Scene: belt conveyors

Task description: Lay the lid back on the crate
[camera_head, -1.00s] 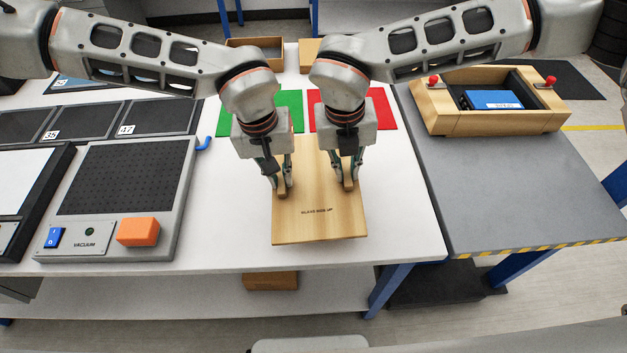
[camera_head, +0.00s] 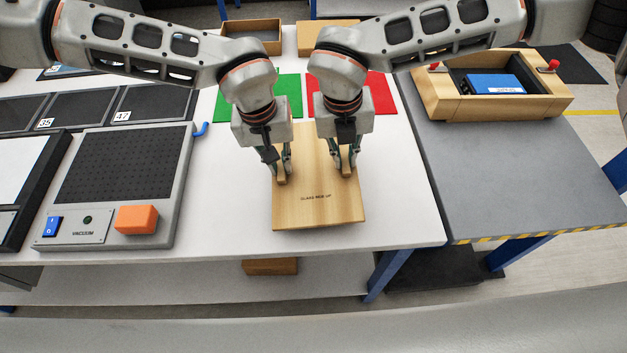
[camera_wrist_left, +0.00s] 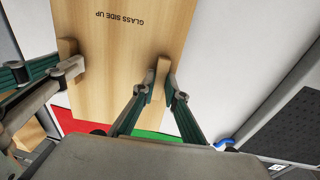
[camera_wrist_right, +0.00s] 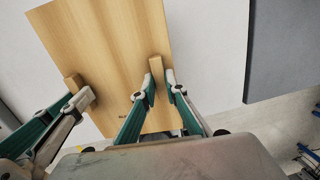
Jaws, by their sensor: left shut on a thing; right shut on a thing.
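The lid (camera_head: 318,212) is a flat light-wood board marked "GLASS SIDE UP", with two wooden grips on top. It is level over the white table; I cannot tell if it touches the top. My left gripper (camera_head: 281,178) is shut on the left grip (camera_wrist_left: 160,80), and my right gripper (camera_head: 348,174) is shut on the right grip (camera_wrist_right: 156,75). The crate (camera_head: 492,109) is a wooden box on the grey table at the right. It is open on top, with a blue box (camera_head: 494,84) inside and a red knob at each end.
Green (camera_head: 289,92) and red (camera_head: 381,98) mats lie behind the lid. A vacuum unit (camera_head: 140,180) with an orange block (camera_head: 136,219) stands at the left. The grey table (camera_head: 520,165) is bare in front of the crate. Open-topped wooden box (camera_head: 252,38) at the back.

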